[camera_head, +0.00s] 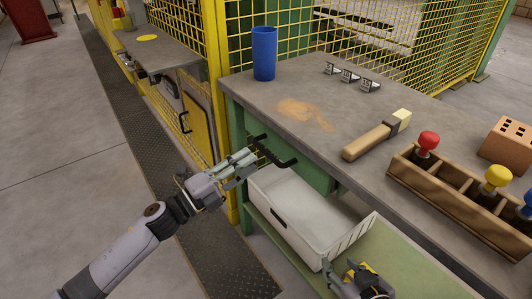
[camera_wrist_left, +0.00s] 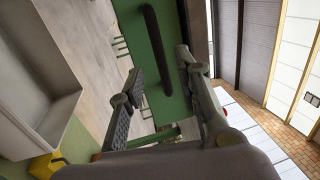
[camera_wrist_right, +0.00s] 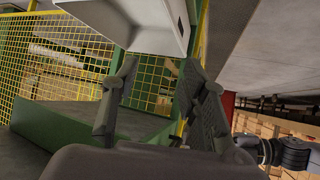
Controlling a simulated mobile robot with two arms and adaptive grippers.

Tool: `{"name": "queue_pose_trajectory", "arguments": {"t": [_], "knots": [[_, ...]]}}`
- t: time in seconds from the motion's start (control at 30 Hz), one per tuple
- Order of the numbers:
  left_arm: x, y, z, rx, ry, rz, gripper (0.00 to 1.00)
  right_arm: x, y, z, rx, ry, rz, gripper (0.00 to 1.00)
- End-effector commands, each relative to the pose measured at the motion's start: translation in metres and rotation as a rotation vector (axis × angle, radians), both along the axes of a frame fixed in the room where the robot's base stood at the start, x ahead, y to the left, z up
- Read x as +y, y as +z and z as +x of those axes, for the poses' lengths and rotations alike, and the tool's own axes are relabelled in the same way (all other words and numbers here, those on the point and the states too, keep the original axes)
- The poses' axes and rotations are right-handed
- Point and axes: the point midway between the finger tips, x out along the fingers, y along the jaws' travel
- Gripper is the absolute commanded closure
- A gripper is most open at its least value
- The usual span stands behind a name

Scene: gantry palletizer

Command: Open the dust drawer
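The dust drawer has a green front (camera_head: 314,172) just under the workbench top, with a black bar handle (camera_head: 280,160). Its front looks flush with the bench, so it appears closed. My left gripper (camera_head: 256,156) is at the handle, partly overlapping it in the head view. In the left wrist view my left gripper (camera_wrist_left: 160,72) is open, with the black handle (camera_wrist_left: 156,45) between and beyond its fingers against the green front (camera_wrist_left: 173,62). Contact cannot be told. My right gripper (camera_head: 343,272) is low by the lower shelf; in the right wrist view (camera_wrist_right: 157,82) it is open and empty.
A white bin (camera_head: 305,222) stands on the green lower shelf below the drawer. The bench top (camera_head: 250,92) holds a brush (camera_head: 376,135), a dust patch (camera_head: 304,113), a blue cup (camera_head: 264,53) and a wooden tool holder (camera_head: 455,200). Yellow mesh fence (camera_head: 300,22) stands behind.

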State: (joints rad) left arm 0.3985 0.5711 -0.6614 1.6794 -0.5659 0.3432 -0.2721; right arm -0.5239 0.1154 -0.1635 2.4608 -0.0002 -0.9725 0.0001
Motion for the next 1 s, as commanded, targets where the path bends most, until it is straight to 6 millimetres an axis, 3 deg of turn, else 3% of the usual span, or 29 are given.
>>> {"name": "queue_pose_trajectory", "arguments": {"t": [0.2, 0.4, 0.73, 1.0], "knots": [[-0.033, 0.008, 0.024, -0.002, -0.001, -0.001, 0.69, 0.005, 0.011, 0.011, -0.078, 0.006, 0.019, 0.60], [-0.048, 0.011, 0.035, 0.000, 0.001, -0.001, 0.69, 0.008, 0.018, 0.016, -0.123, 0.010, 0.029, 0.60], [-0.051, 0.012, 0.037, 0.001, 0.000, -0.001, 0.69, 0.008, 0.020, 0.017, -0.134, 0.010, 0.032, 0.60], [-0.051, 0.012, 0.037, 0.001, 0.001, -0.001, 0.86, 0.008, 0.020, 0.017, -0.133, 0.010, 0.031, 0.60]]}}
